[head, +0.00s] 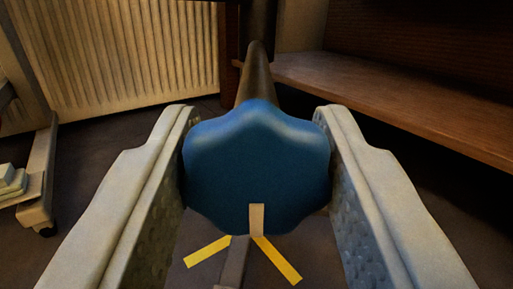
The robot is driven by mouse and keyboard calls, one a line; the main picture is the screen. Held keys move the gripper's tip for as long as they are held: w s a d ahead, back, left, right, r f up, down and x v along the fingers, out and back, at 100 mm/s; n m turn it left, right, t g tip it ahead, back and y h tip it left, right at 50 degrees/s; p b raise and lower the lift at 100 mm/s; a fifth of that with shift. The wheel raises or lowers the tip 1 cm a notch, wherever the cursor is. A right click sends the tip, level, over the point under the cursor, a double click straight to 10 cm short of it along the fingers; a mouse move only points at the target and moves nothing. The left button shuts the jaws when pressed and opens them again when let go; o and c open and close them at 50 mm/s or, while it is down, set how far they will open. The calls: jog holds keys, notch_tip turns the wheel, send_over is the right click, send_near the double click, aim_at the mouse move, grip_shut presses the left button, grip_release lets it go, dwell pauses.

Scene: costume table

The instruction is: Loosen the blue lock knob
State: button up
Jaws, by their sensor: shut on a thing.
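The blue lock knob (255,165) is in the middle of the head view, a rounded lobed shape facing me. A tan mark (257,219) shows at its lower edge. My gripper (256,160) is shut on the knob, with one pale finger at its left side and the other at its right. A dark tapered bar (256,75) runs back from behind the knob. How the knob joins to it is hidden.
Two yellow strips (277,260) lie below the knob. A ribbed cream radiator (130,50) stands at the back left. A brown wooden shelf (420,100) runs along the right. A wheeled stand (38,190) is at the left. Dark floor lies between.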

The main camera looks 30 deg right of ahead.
jog(key=n+y, duration=0.1)
jog(key=n, duration=0.3)
jog(key=shift+f, duration=0.1)
jog(key=n, duration=0.4)
jog(key=shift+t+y, duration=0.3)
jog(key=n+y, duration=0.1)
jog(key=n, duration=0.6)
jog(key=shift+n, duration=0.3)
jog(key=o, duration=0.9)
jog(key=v, duration=1.7)
jog(key=shift+s+a+r, duration=0.1)
jog(key=shift+s+r, duration=0.1)
jog(key=shift+r, duration=0.15)
